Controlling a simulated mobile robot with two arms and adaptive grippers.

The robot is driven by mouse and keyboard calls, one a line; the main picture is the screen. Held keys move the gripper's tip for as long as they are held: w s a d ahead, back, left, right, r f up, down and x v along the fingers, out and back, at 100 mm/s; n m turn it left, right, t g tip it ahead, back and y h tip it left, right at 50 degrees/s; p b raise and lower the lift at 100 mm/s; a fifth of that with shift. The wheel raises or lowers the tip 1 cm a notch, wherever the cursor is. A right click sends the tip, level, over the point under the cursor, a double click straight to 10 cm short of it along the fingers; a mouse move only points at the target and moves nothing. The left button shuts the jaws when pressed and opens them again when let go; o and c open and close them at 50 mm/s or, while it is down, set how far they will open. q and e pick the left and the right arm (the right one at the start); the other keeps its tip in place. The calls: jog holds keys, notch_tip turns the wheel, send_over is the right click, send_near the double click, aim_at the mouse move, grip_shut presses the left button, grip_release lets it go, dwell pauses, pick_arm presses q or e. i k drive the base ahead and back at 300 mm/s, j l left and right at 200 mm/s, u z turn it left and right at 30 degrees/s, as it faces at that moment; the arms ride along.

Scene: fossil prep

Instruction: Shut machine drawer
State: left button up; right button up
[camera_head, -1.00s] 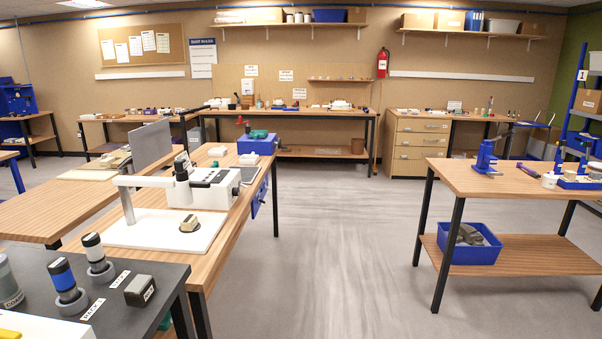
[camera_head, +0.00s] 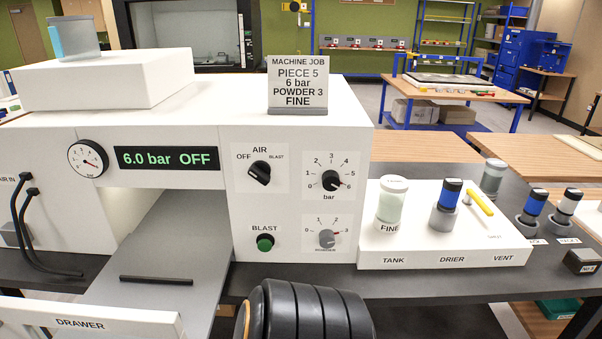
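The white machine (camera_head: 300,210) fills the middle of the head view. A white panel labelled DRAWER (camera_head: 130,322) shows at the bottom left edge, apart from the machine's front face, so the drawer appears pulled out. Its lower part is cut off by the frame. Neither of my grippers is in view. A black ribbed part at the bottom middle looks like part of my arm.
The display (camera_head: 167,159) reads 6.0 bar OFF. A job card (camera_head: 298,83) stands on top. Right of it, a white block (camera_head: 450,250) holds a jar labelled FINE (camera_head: 391,202) and a blue-banded drier piece (camera_head: 446,205). Black hoses (camera_head: 30,240) hang at the left.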

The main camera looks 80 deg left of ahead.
aim_at(152, 286)
jog(key=u, duration=1.95)
